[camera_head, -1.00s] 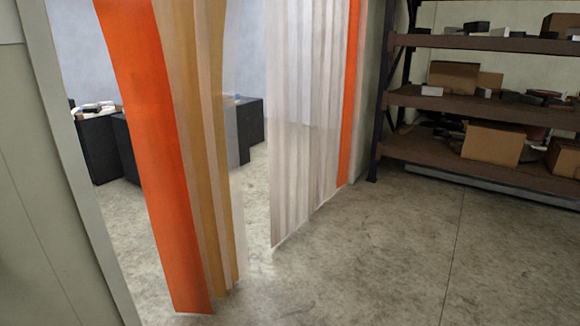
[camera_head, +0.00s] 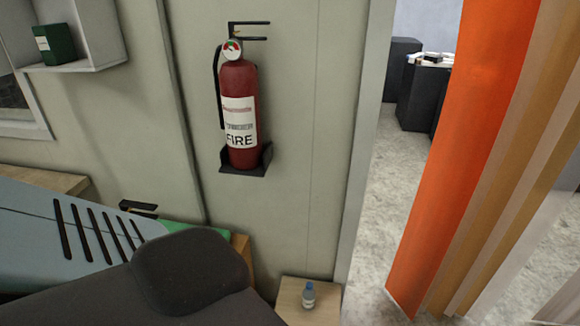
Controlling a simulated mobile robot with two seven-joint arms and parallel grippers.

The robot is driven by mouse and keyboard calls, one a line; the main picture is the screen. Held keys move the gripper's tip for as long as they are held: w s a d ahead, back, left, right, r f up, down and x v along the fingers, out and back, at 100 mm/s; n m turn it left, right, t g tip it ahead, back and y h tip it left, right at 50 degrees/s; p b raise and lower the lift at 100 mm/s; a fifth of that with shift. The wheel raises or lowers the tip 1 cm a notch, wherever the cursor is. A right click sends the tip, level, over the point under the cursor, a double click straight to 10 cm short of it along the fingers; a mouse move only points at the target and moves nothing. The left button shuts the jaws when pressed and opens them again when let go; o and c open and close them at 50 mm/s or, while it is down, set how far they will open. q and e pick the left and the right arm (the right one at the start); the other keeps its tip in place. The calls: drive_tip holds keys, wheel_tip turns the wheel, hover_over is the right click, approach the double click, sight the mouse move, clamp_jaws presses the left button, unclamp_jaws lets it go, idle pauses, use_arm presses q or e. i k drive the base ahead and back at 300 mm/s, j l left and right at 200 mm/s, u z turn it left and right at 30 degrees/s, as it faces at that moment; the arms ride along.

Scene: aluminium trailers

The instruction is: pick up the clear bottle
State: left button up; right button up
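A small clear bottle (camera_head: 308,296) with a blue cap and a pale label stands upright in the camera_head view. It is near the bottom edge, right of centre, on a light wooden surface (camera_head: 330,298) against the wall. Neither of my grippers is in view, so nothing is seen touching the bottle.
A red fire extinguisher (camera_head: 240,105) hangs on the wall above. A teal panel with black slots (camera_head: 70,215) and a dark rounded piece (camera_head: 195,270) fill the lower left. Orange and translucent strips (camera_head: 465,140) hang in the doorway at right, with concrete floor beyond.

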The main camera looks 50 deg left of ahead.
sight(309, 295)
drive_tip(key=i+u, duration=0.3)
drive_tip(key=u, duration=0.15)
drive_tip(key=i+l+u, duration=0.1)
drive_tip(key=i+u, duration=0.3)
drive_tip(key=i+l+u, duration=0.2)
drive_tip(key=u, duration=0.25)
